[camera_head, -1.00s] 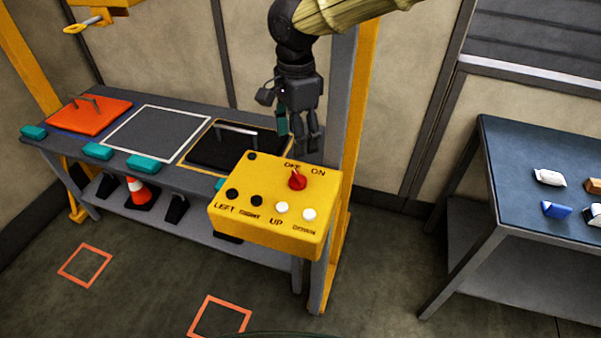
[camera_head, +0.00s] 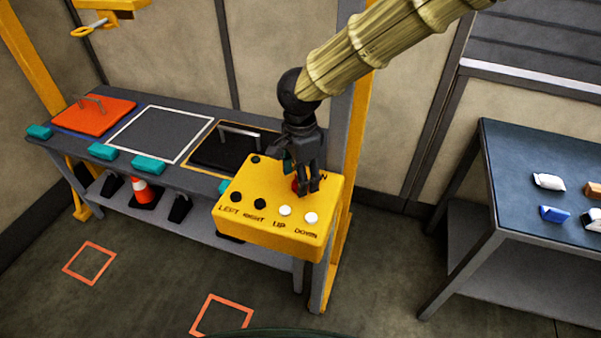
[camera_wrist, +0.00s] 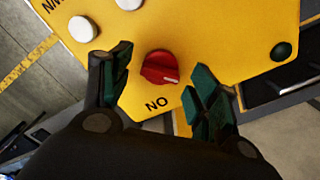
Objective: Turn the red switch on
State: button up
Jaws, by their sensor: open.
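The red switch (camera_wrist: 160,66) is a round knob with a white mark on the yellow control box (camera_head: 270,240). In the wrist view, the knob lies between the two fingers of my gripper (camera_wrist: 162,60), with gaps on both sides. The white mark sits on the knob's lower right, to the right of the "ON" label, which appears upside down. The "OFF" label is not visible. In the head view, my open gripper (camera_head: 309,190) is over the switch (camera_head: 297,187) and hides most of it. I cannot tell its exact height above the box.
The box has two white buttons (camera_head: 285,211), (camera_head: 310,218), and dark buttons (camera_head: 235,197). Behind it, a grey bench (camera_head: 110,178) holds an orange panel (camera_head: 92,116) and a black panel (camera_head: 232,150). A yellow post stands behind my gripper. A table (camera_head: 530,150) with small objects is at right.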

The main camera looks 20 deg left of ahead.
jog(key=shift+f, duration=0.1)
jog(key=shift+c, duration=0.4)
jog(key=c, duration=0.9)
jog(key=shift+c, duration=0.2)
jog(key=shift+m+p, duration=0.35)
jog(key=shift+m, duration=0.05)
jog(key=m+p, duration=0.2)
jog(key=m, duration=0.1)
jog(key=m+p, duration=0.2)
jog(key=m, duration=0.2)
jog(key=shift+m, duration=0.4)
jog(key=m+p, duration=0.1)
jog(key=m, duration=0.3)
jog(key=shift+m+p, duration=0.3)
jog(key=shift+p, duration=0.05)
jog(key=shift+m, duration=2.3)
jog(key=shift+p, duration=0.3)
